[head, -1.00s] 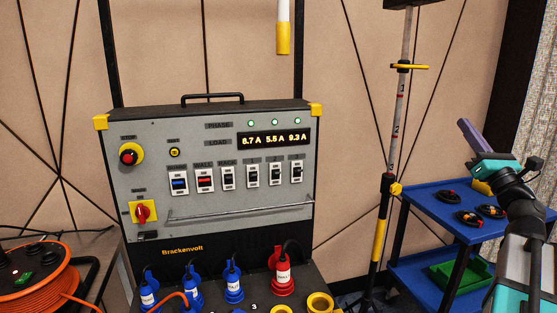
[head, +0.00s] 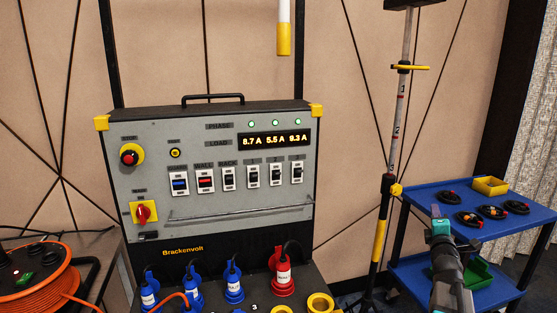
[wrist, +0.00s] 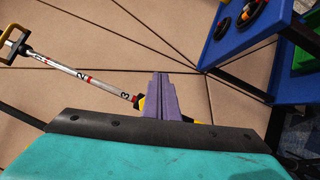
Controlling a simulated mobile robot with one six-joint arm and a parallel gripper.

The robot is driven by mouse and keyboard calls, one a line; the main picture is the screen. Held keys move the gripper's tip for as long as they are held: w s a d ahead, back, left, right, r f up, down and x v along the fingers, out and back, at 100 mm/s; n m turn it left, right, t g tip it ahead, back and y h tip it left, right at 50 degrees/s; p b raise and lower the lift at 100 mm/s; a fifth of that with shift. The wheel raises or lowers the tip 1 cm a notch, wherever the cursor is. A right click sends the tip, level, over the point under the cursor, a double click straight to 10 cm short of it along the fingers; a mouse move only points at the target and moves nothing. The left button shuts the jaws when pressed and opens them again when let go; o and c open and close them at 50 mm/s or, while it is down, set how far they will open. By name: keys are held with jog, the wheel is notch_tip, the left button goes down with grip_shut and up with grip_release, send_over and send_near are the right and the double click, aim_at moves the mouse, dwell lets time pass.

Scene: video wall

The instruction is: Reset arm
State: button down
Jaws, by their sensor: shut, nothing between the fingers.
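My gripper (wrist: 160,78) shows in the wrist view as two purple fingers lying together, shut with nothing between them. They point away from the teal wrist housing toward the panelled wall. In the head view my arm rises at the lower right in front of the blue trolley (head: 462,193), with the teal wrist part (head: 441,227) at its upper end. The fingers are mostly hidden or foreshortened there. The Brackenvolt power distribution box (head: 215,213) stands to the left, apart from my arm.
A marked pole (head: 398,125) with a yellow clamp stands just left of my arm. The trolley holds coiled cables (head: 468,219), a yellow bin (head: 490,186) and a green tray (head: 478,272). An orange cable reel (head: 38,285) is at lower left. Blue and red plugs sit below the panel.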

jog(key=s+a+f+m+g+y, duration=0.1)
jog(key=s+a+f+m+g, duration=0.35)
jog(key=f, duration=1.05)
jog(key=s+a+f+m+g+y, duration=0.1)
jog(key=s+a+f+m+g, duration=0.35)
jog(key=f, duration=1.05)
jog(key=s+a+f+m+g+y, duration=0.1)
jog(key=s+a+f+m+g, duration=0.35)
jog(key=f, duration=1.05)
jog(key=s+a+f+g+y, duration=0.2)
jog(key=s+a+f+g, duration=0.2)
jog(key=s+a+f, duration=0.95)
jog(key=s+a+f+m+g, duration=0.1)
jog(key=s+a+g, duration=0.2)
jog(key=s, duration=0.8)
jog(key=s+a+f+m+g+y, duration=0.1)
jog(key=s+a, duration=0.4)
jog(key=s, duration=0.6)
jog(key=shift+s+f+m+g+y, duration=0.35)
jog(key=shift+m+g, duration=0.4)
jog(key=shift+g, duration=0.3)
jog(key=shift+d, duration=0.1)
jog(key=c, duration=2.5)
grip_release()
